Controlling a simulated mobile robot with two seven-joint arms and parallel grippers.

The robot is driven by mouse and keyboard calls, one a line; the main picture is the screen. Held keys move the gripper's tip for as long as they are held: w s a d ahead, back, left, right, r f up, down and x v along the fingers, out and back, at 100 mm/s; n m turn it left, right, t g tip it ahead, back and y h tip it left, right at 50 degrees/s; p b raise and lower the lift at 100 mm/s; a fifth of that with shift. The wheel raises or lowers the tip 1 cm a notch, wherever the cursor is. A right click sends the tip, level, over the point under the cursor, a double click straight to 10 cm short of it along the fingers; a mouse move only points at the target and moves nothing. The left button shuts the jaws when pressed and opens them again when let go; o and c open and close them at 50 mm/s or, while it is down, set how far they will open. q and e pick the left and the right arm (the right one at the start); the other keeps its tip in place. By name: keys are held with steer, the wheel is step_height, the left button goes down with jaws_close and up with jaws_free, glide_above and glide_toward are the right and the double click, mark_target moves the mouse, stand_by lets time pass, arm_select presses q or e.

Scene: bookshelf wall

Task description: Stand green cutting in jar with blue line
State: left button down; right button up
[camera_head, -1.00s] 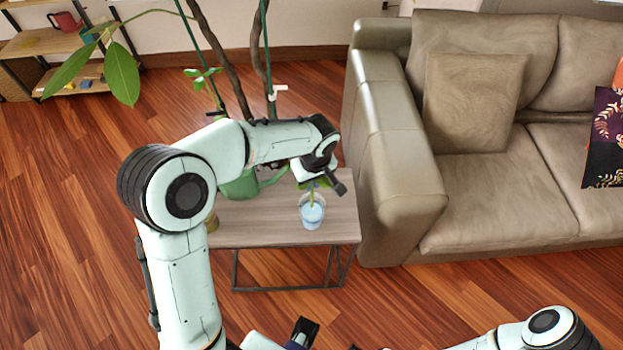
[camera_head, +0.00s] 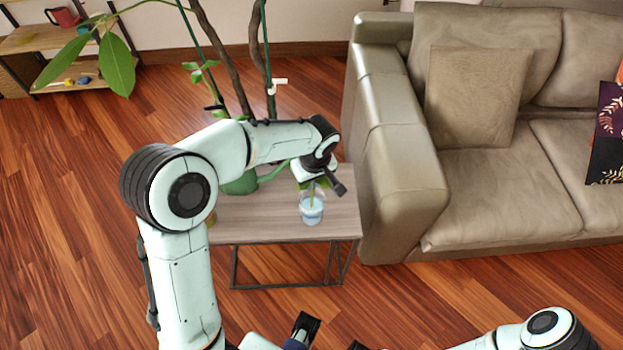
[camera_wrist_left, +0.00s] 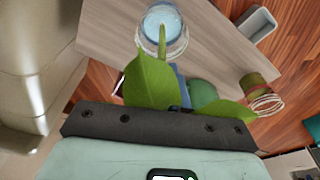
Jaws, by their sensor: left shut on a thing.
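The jar (camera_head: 311,212) is clear and holds pale blue water. It stands on the small wooden table, and in the left wrist view it shows at the top (camera_wrist_left: 178,45). I cannot make out a separate blue line on it. The green cutting (camera_wrist_left: 150,82) has broad leaves, and its stem reaches into the jar's mouth. Whether the stem touches the bottom is unclear. My left gripper (camera_head: 320,181) is just above the jar, shut on the cutting near its leaves. My right gripper (camera_head: 305,326) is low at the bottom edge, its fingers only partly seen.
The table (camera_head: 265,228) has a green watering can (camera_head: 243,183) beside the jar. In the wrist view a twine-wrapped green pot (camera_wrist_left: 258,92) and a grey tray (camera_wrist_left: 257,24) also show. A sofa (camera_head: 400,190) stands close on the right. Tall plant stems rise behind.

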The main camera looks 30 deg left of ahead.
mark_target(312, 192)
arm_select(q)
steer(key=shift+f+b, duration=1.1)
steer(key=shift+f, duration=0.35)
arm_select(e)
steer(key=shift+w+f, duration=0.2)
steer(key=shift+f, duration=0.8)
arm_select(q)
steer(key=shift+f+b, duration=1.1)
steer(key=shift+f, duration=0.25)
arm_select(e)
steer(key=shift+w+f+t, duration=0.3)
steer(key=shift+w+f, duration=0.1)
steer(key=shift+f, duration=0.4)
arm_select(q)
steer(key=c, duration=0.7)
jaws_free()
steer(key=shift+r, duration=0.1)
step_height(312, 192, up, 9)
steer(key=p, duration=0.5)
steer(key=shift+s+d+p, duration=0.35)
steer(key=shift+d+p, duration=0.05)
arm_select(e)
steer(key=r, duration=0.3)
steer(key=w+r, duration=0.1)
steer(key=r, duration=0.1)
steer(key=shift+w+r, duration=0.1)
steer(key=shift+r, duration=0.3)
